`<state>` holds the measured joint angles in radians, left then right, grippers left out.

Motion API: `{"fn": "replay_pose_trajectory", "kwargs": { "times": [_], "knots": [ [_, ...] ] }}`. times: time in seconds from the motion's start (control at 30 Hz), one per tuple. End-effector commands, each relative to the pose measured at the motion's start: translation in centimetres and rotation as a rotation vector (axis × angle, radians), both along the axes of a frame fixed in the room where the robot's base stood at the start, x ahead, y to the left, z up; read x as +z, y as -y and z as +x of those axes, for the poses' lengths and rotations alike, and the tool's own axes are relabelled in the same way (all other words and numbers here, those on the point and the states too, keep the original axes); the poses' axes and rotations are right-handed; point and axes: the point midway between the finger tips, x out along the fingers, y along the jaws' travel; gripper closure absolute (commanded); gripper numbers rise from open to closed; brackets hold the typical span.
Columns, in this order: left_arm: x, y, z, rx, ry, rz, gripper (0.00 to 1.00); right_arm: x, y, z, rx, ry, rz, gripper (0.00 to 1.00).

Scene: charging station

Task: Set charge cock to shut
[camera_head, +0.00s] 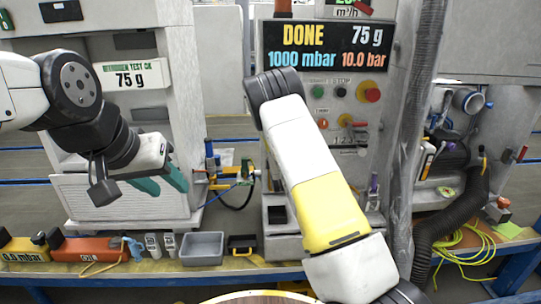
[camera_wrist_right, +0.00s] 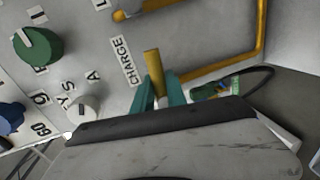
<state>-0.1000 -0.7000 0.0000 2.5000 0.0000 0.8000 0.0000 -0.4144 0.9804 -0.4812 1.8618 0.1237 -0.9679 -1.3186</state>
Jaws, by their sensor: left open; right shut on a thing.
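In the right wrist view the charge cock's yellow lever (camera_wrist_right: 152,62) stands beside a CHARGE label (camera_wrist_right: 128,60) on the grey panel. My right gripper (camera_wrist_right: 159,92) has its teal fingers on either side of the lever, closed on it. The cock's body and the lower part of the lever are hidden by the fingers and the gripper body. In the head view my right arm covers part of the station, and I do not see the right gripper there. My left gripper (camera_head: 162,184) is open and empty, in front of the left cabinet.
The display (camera_head: 327,46) reads DONE, 75 g, 1000 mbar and 10.0 bar. A grey bin (camera_head: 202,248) and an orange case (camera_head: 90,249) are on the front bench. A green knob (camera_wrist_right: 38,47) and a white knob (camera_wrist_right: 82,108) are left of the lever. A black hose (camera_head: 450,215) stands right.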

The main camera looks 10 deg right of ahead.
Motion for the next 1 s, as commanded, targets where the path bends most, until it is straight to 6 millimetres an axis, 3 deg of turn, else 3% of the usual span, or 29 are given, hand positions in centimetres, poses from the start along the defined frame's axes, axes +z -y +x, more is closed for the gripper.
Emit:
{"fn": "replay_pose_trajectory", "kwargs": {
  "times": [0.03, 0.7, 0.73, 0.8, 0.83, 1.0],
  "knots": [
    [0.0, 0.0, 0.0, 0.0, 0.0, 0.0, 0.58, 0.58, -1.59, 0.26, 0.027, 0.013, -0.014, 1.0],
    [0.0, 0.0, 0.0, 0.0, 0.0, 0.0, 0.58, 0.5, -1.51, 0.25, 0.025, 0.008, -0.072, 1.0],
    [0.0, 0.0, 0.0, 0.0, 0.0, 0.0, 0.58, 0.5, -1.51, 0.25, 0.025, 0.008, -0.072, 0.79],
    [0.0, 0.0, 0.0, 0.0, 0.0, 0.0, 0.58, 0.5, -1.51, 0.25, 0.025, 0.008, -0.072, 0.65],
    [0.0, 0.0, 0.0, 0.0, 0.0, 0.0, 0.58, 0.5, -1.51, 0.25, 0.025, 0.008, -0.072, 0.61],
    [0.0, 0.0, 0.0, 0.0, 0.0, 0.0, 0.58, 0.36, -1.12, 0.17, 0.018, 0.004, -0.072, 0.61]
  ]
}}
